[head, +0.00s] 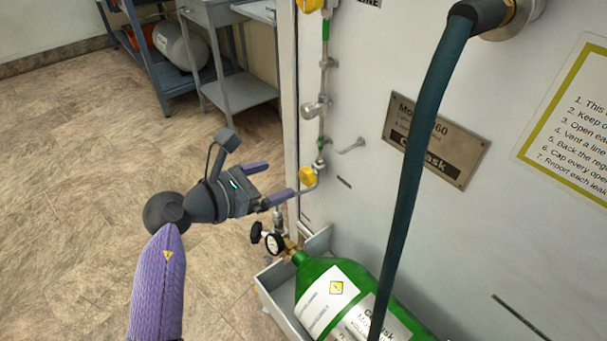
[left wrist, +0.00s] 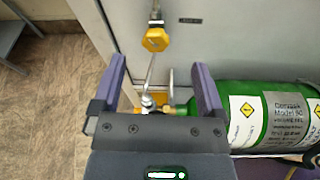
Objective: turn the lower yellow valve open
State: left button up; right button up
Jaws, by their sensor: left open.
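The lower yellow valve (head: 308,177) sits on the thin pipe on the grey panel, just above the green cylinder's end. In the left wrist view the yellow valve knob (left wrist: 156,39) lies ahead of the fingertips, centred between them. My left gripper (head: 281,179) is open and empty, to the left of the valve, with its purple fingers pointing towards the panel. The gap between its fingers also shows in the left wrist view (left wrist: 157,66). In the head view the lower finger's tip is close to the valve; I cannot tell whether it touches. My right gripper is not in view.
Another yellow valve (head: 310,5) is higher on the pipe. A dark hose (head: 415,150) hangs in front of the panel. The floor at left is clear; a grey cart (head: 232,85) stands behind.

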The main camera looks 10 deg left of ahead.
aim_at(304, 178)
pick_arm(q)
jog(key=shift+g+y, duration=0.3)
jog(key=shift+y, duration=0.2)
jog(key=w+d+f+b, duration=0.1)
jog(key=w+f, duration=0.1)
jog(key=w+d+f+b, duration=0.1)
jog(key=w+d+b, duration=0.1)
jog(key=w+d+f+b, duration=0.1)
jog(key=f+b, duration=0.1)
jog(key=shift+w+d+f, duration=0.3)
jog(key=shift+w, duration=0.1)
jog(key=shift+w+d+b, duration=0.35)
jog(key=shift+w+b, duration=0.05)
jog(key=shift+b, duration=0.1)
jog(key=shift+r, duration=0.1)
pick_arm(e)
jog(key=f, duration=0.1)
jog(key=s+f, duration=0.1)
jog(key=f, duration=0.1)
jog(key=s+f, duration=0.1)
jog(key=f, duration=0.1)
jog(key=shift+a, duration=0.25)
pick_arm(q)
jog(key=shift+c, duration=0.3)
